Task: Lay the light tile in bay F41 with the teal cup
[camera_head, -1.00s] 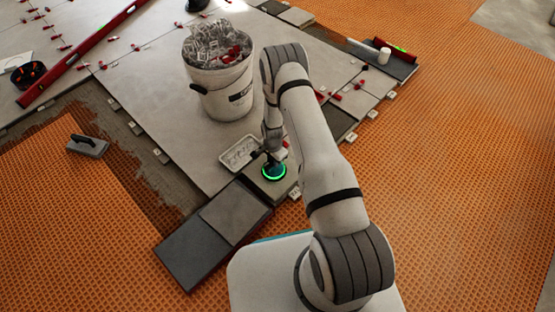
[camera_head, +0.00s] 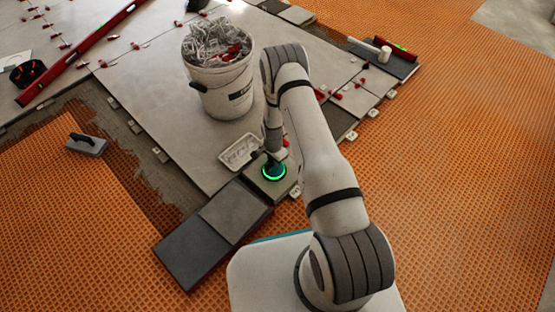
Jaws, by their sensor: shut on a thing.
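My gripper (camera_head: 275,155) is shut on the teal cup (camera_head: 274,171), whose round rim glows green. The cup sits on top of the light tile (camera_head: 261,184), near its middle. The tile lies level or nearly so at the near edge of the tiled floor, beside a grey tile (camera_head: 236,212) on its lower left. My arm hides the tile's right side and what lies just beyond. The bay labels are too small to read, so I cannot tell which is F41.
A white tray (camera_head: 240,151) lies just behind the light tile. A white bucket (camera_head: 219,90) of clips stands farther back. A trowel (camera_head: 87,144) rests at left. The orange mat (camera_head: 470,200) at right is clear.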

